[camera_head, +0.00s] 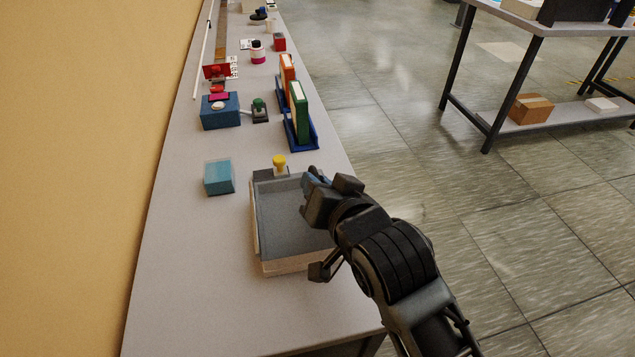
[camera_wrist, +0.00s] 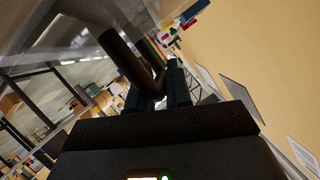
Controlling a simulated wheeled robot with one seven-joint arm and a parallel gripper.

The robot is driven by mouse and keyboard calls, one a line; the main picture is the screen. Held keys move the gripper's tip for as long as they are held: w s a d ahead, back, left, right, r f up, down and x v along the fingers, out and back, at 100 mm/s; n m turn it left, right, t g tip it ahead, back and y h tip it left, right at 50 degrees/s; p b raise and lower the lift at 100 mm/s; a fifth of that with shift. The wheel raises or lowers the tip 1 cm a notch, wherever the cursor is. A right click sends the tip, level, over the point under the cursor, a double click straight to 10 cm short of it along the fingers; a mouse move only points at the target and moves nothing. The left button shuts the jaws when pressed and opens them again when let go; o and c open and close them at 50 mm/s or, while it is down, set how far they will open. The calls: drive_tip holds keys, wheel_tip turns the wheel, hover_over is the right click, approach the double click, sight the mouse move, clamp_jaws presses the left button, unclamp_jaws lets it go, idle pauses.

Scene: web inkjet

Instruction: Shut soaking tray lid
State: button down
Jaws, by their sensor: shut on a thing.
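The soaking tray (camera_head: 257,235) is a pale shallow box with a grey inside, near the front of the long bench. My gripper (camera_head: 312,183) is above its right side, towards the back, and hides part of that edge. In the wrist view my gripper (camera_wrist: 155,88) is shut on a dark round bar, the lid handle (camera_wrist: 122,55). A clear sheet, apparently the lid (camera_wrist: 75,28), shows beside the handle. The lid is hard to make out in the head view, and its angle cannot be told there.
A yellow-topped item (camera_head: 279,163) stands right behind the tray. A teal box (camera_head: 219,177) is to its left. Farther back are a blue holder with binders (camera_head: 299,113), a blue box (camera_head: 220,112) and a small green-topped item (camera_head: 259,109). The bench front is clear.

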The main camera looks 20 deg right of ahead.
drive_tip(key=shift+d+f, duration=0.1)
drive_tip(key=shift+f, duration=0.1)
drive_tip(key=c, duration=1.1)
unclamp_jaws()
drive_tip(key=shift+r, duration=0.1)
drive_tip(key=shift+v, duration=3.9)
drive_tip(key=shift+s, duration=0.1)
drive_tip(key=shift+n, duration=0.5)
drive_tip(key=s+d+f, duration=0.1)
drive_tip(key=s, duration=0.1)
drive_tip(key=s+d+f, duration=0.1)
drive_tip(key=s+f, duration=0.1)
drive_tip(key=s+d+f, duration=0.1)
drive_tip(key=s, duration=0.1)
drive_tip(key=shift+s+f, duration=0.25)
drive_tip(key=s+d+n, duration=0.1)
drive_tip(key=s+d, duration=0.1)
drive_tip(key=s, duration=0.6)
drive_tip(key=s+d+r+n+h, duration=0.1)
drive_tip(key=s+d, duration=0.1)
drive_tip(key=s, duration=0.7)
drive_tip(key=s+d+n+t+h, duration=0.1)
drive_tip(key=s+d, duration=0.1)
drive_tip(key=s, duration=0.6)
drive_tip(key=shift+s+d+r, duration=0.2)
drive_tip(key=shift+s+d, duration=0.05)
drive_tip(key=shift+s, duration=0.05)
